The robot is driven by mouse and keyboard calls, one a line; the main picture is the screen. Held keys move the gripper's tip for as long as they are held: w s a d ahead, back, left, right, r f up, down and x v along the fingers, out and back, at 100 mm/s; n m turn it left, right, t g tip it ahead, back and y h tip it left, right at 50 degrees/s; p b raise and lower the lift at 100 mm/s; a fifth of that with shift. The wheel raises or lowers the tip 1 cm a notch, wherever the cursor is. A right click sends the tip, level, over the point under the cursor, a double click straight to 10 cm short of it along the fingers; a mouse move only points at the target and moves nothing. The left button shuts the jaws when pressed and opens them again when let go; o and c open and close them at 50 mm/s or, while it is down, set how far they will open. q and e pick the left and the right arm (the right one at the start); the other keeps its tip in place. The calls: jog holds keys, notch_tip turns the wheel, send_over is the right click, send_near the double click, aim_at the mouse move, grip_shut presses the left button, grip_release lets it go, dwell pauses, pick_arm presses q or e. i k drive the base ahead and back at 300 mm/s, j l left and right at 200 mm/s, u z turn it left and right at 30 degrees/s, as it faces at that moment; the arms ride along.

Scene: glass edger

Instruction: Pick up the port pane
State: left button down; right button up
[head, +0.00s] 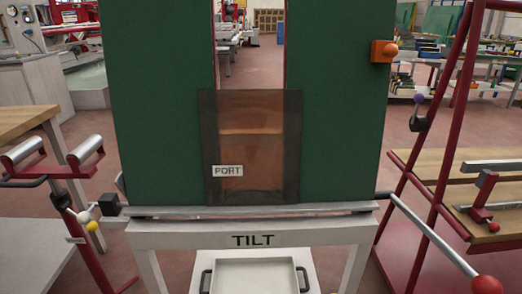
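The port pane (252,148) is a dark, see-through, roughly square sheet with a white label reading PORT at its lower left. It stands upright on the grey ledge (165,212) of the tilt table (300,235), in front of the gap between two green panels (163,110). The pane's side edges overlap the panels' inner edges. Neither of my grippers shows in the head view, so nothing is seen touching the pane.
An orange box with a knob (383,51) sits on the right panel's edge. A white tray (255,276) lies below. Red-framed stands flank both sides.

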aim_at(250, 138)
jog(key=k+j, duration=0.85)
jog(key=k, duration=0.2)
jog(key=z, duration=0.05)
